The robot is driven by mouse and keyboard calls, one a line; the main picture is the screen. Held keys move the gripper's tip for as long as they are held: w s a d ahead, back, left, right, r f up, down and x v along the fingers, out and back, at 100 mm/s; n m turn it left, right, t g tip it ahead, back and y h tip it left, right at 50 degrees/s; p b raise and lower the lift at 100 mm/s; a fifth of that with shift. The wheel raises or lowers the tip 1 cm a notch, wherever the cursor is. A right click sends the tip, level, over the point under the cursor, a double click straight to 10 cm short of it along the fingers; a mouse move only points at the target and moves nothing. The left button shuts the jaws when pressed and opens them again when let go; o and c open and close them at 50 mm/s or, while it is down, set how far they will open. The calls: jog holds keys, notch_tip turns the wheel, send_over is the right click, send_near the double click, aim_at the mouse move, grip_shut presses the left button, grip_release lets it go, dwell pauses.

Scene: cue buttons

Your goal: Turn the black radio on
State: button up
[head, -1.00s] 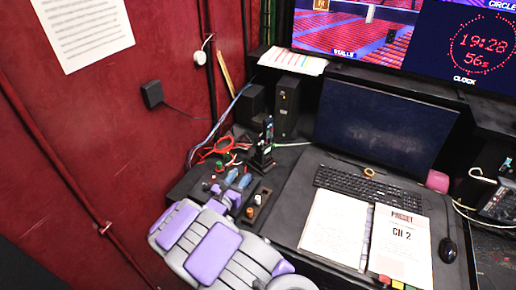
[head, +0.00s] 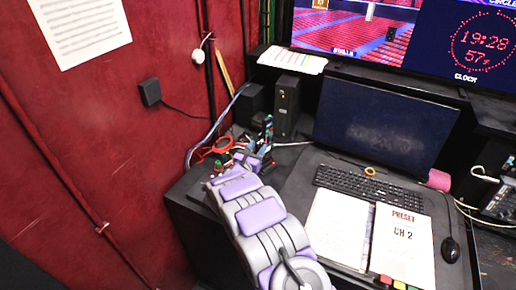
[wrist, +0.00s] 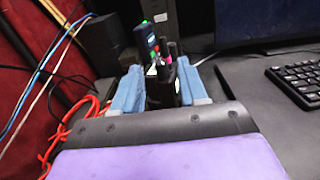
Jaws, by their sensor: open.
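The black radio (wrist: 166,70) stands upright on the desk, with dark stubby parts on top and a pink mark near them. In the wrist view it shows between and beyond the blue fingers of my gripper (wrist: 160,88). The fingers are apart, one on each side of its lower part. I cannot tell whether either touches it. Its base is hidden behind my wrist. In the head view my gripper (head: 256,156) is at the radio (head: 266,132), and my arm covers the lower part.
A dark device with a green light (wrist: 148,38) stands close behind the radio. A black speaker (head: 286,106) is behind it. Red cable (head: 215,147) lies left of my gripper. A monitor (head: 382,122), keyboard (head: 368,190) and open binder (head: 340,232) are to the right.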

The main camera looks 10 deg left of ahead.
jog(key=shift+w+d, duration=0.25)
jog(key=shift+w, duration=0.45)
grip_shut()
